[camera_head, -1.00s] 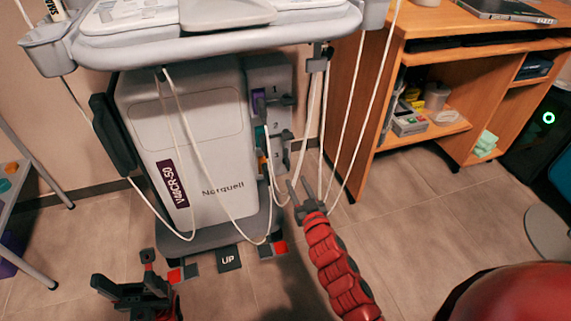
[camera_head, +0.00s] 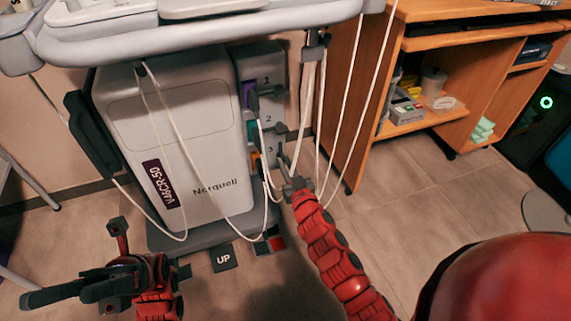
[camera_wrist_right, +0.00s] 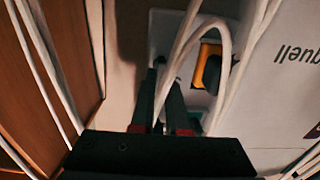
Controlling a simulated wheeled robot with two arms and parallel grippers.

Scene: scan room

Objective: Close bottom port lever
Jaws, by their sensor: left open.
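The port panel (camera_head: 262,62) is a grey strip on the right side of the white Norquell unit (camera_head: 180,130), with numbered ports. The bottom port has an orange connector (camera_head: 256,160), which also shows in the wrist view (camera_wrist_right: 208,66). The bottom lever is partly hidden by cables and my right gripper, so its position is unclear. My right gripper (camera_head: 288,163) is beside the bottom port, its fingers apart and pointing at the panel; in the wrist view its fingers (camera_wrist_right: 164,88) are behind white cables, with no clear grip on anything. My left gripper (camera_head: 68,285) is open and empty at lower left.
White cables (camera_head: 323,110) hang in front of the panel and around my right gripper. A grey cart shelf (camera_head: 200,38) overhangs the unit. A wooden desk (camera_head: 345,100) stands to the right. A floor pedal marked UP (camera_head: 223,257) lies below the unit.

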